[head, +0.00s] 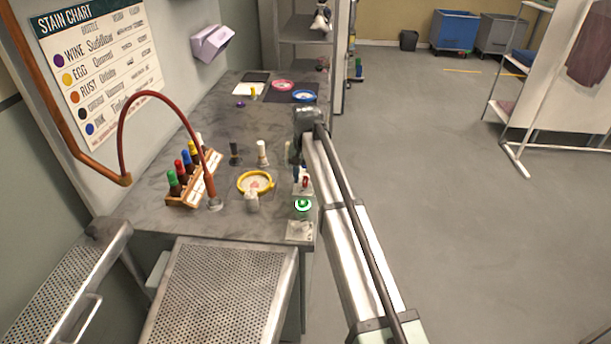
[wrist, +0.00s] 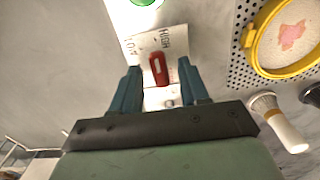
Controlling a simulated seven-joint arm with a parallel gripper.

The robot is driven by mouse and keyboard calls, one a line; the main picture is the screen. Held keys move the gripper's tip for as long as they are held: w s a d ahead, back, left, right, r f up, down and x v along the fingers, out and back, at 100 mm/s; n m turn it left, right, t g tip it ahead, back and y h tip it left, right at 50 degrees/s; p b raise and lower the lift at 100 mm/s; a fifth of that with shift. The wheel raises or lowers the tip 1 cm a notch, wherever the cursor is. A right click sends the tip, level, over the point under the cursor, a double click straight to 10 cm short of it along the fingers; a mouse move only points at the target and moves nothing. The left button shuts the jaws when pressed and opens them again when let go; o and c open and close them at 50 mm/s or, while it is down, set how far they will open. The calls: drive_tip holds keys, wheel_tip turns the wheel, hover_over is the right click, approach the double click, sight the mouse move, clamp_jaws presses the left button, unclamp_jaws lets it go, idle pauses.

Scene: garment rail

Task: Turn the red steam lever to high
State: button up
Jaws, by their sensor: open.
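The red steam lever (wrist: 159,69) stands on a pale plate (wrist: 152,42) marked LOW and HIGH. In the wrist view it lies between and just beyond the tips of my open gripper (wrist: 159,74). The HIGH mark is at the plate's upper right and the LOW mark at its left. In the head view the lever (head: 305,182) is a small red spot near the table's right edge, with my gripper (head: 296,176) right beside it. I cannot tell whether the fingers touch the lever.
A green button (head: 302,206) sits near the lever plate. A yellow hoop (head: 270,182) with a stained cloth, a white-handled brush (head: 262,152) and a rack of bottles (head: 195,180) stand to the left. The grey worktop (head: 160,215) has clear patches. A red hose (head: 150,95) arches over its left side.

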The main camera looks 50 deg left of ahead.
sight(306, 179)
wheel_tip(306, 179, up, 14)
idle(0.6)
drive_tip(key=shift+f, duration=0.15)
idle(0.3)
drive_tip(key=w+d+f+m+g, duration=0.1)
drive_tip(key=w+d+f, duration=0.4)
drive_tip(key=d+f, duration=0.55)
drive_tip(key=w+d+f+m+h, duration=0.1)
drive_tip(key=w+d+f, duration=0.3)
drive_tip(key=d+f, duration=0.6)
drive_tip(key=w+d+f+m+g, duration=0.1)
drive_tip(key=w+d+f, duration=0.4)
drive_tip(key=d+f, duration=0.5)
drive_tip(key=s+d+f+m, duration=0.1)
drive_tip(key=d+f, duration=1.1)
drive_tip(key=f, duration=0.1)
drive_tip(key=s+d+f+m+g, duration=0.1)
drive_tip(key=s+d+f, duration=0.55)
drive_tip(key=d, duration=0.45)
drive_tip(key=s+d+f+m+g, duration=0.1)
drive_tip(key=s+d+f+g, duration=0.1)
drive_tip(key=s+d+f, duration=0.65)
drive_tip(key=s+d+f+m+g+y, duration=0.1)
drive_tip(key=s+d+f+m, duration=0.1)
drive_tip(key=s+d, duration=1.4)
drive_tip(key=s+f, duration=0.1)
drive_tip(key=s, duration=0.2)
drive_tip(key=shift+s+d+m+g, duration=0.15)
drive_tip(key=shift+m+g, duration=0.25)
